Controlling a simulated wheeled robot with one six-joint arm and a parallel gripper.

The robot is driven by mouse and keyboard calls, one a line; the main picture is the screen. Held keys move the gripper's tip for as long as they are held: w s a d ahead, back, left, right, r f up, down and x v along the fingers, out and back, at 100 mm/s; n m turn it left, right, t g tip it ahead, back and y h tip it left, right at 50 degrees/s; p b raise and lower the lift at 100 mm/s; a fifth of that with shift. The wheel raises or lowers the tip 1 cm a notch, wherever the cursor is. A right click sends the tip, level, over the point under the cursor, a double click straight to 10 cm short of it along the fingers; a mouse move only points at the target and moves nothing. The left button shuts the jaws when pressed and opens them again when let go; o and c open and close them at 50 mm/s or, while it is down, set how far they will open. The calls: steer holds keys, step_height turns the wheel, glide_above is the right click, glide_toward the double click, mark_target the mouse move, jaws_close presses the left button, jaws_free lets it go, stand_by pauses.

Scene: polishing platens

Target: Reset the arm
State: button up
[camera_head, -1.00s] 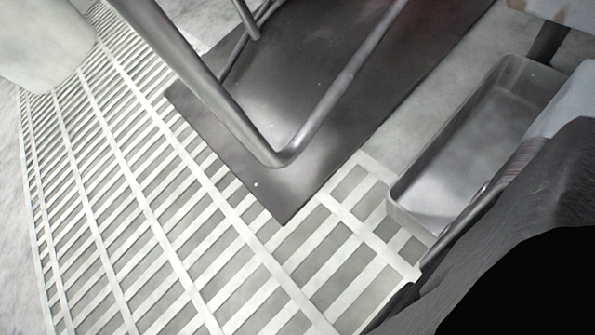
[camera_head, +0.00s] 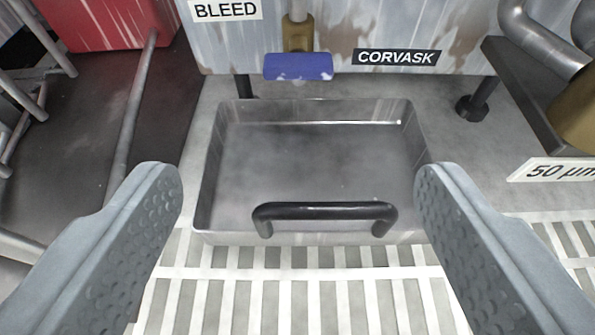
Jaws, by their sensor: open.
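My gripper (camera_head: 298,195) shows in the head camera view with its two grey, dimpled fingers wide apart and nothing between them that it grips. Beyond the fingers, a grey metal tray (camera_head: 215,165) with a black handle (camera_head: 325,211) on its near side sits on the floor. The handle appears between the fingertips in the picture, but I cannot tell how far off it is. The rest of my arm is out of view.
A streaked metal housing (camera_head: 430,25) labelled BLEED and CORVASK stands behind the tray, with a blue valve handle (camera_head: 298,67) on it. Metal tubing and a red object (camera_head: 110,22) are at left. Pipes (camera_head: 545,45) and a "50 µm" sign (camera_head: 555,170) are at right. White grating (camera_head: 300,300) covers the near floor.

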steer(key=w+r+t, duration=0.1)
steer(key=w+r, duration=0.3)
steer(key=r, duration=1.7)
steer(key=w+r+t, duration=0.1)
steer(key=w+r, duration=0.2)
steer(key=r, duration=1.8)
steer(key=s+r, duration=0.5)
steer(key=r, duration=0.7)
steer(key=s+r, duration=0.5)
steer(key=r, duration=0.8)
steer(key=s+r, duration=0.7)
steer(key=s, duration=0.4)
steer(key=s+r+t, duration=0.1)
steer(key=s+r, duration=0.6)
steer(key=s, duration=0.4)
steer(key=s+r+t, duration=0.1)
steer(key=s+r, duration=0.6)
steer(key=s, duration=0.4)
steer(key=shift+s+a+r, duration=0.15)
steer(key=shift+s+a, duration=0.05)
steer(key=shift+a, duration=0.15)
